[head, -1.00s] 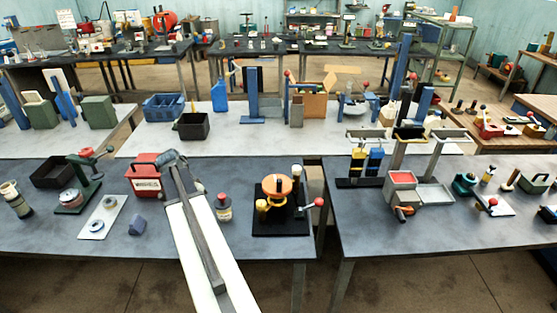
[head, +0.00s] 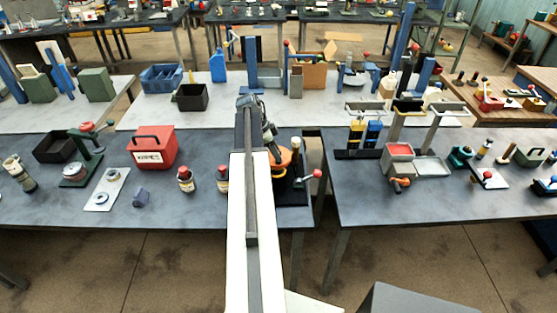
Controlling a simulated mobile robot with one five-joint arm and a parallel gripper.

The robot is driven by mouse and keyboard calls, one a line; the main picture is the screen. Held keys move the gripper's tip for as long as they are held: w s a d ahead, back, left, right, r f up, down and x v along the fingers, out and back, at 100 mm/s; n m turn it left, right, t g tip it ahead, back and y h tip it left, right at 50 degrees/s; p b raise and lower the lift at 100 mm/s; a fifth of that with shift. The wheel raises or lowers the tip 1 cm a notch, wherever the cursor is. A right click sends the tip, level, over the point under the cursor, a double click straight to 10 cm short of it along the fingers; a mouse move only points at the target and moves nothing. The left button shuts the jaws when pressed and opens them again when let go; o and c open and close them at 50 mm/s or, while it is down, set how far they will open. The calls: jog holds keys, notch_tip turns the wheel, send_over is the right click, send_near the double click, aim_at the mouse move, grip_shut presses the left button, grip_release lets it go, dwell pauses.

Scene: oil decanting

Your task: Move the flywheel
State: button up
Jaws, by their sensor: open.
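The orange wheel (head: 284,158), which I take to be the flywheel, sits on a black-based device (head: 294,193) near the right end of the left front table. My gripper (head: 271,150) is at the wheel's left side in the picture and covers part of it. Its jaws are open and small in view. I cannot tell whether they touch the wheel or are around its rim. My arm hides the device's left part. A crank with a red knob (head: 317,173) sticks out to the right of the device, and a pale upright post (head: 295,147) stands behind it.
Two small red-capped bottles (head: 186,180) (head: 223,179) stand left of my arm. A red box (head: 152,147) is further left. A narrow gap separates this table from the right front table (head: 355,205), which holds more devices.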

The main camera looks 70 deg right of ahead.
jog(key=shift+b+x, duration=0.55)
jog(key=shift+x, duration=0.7)
jog(key=shift+r, duration=0.15)
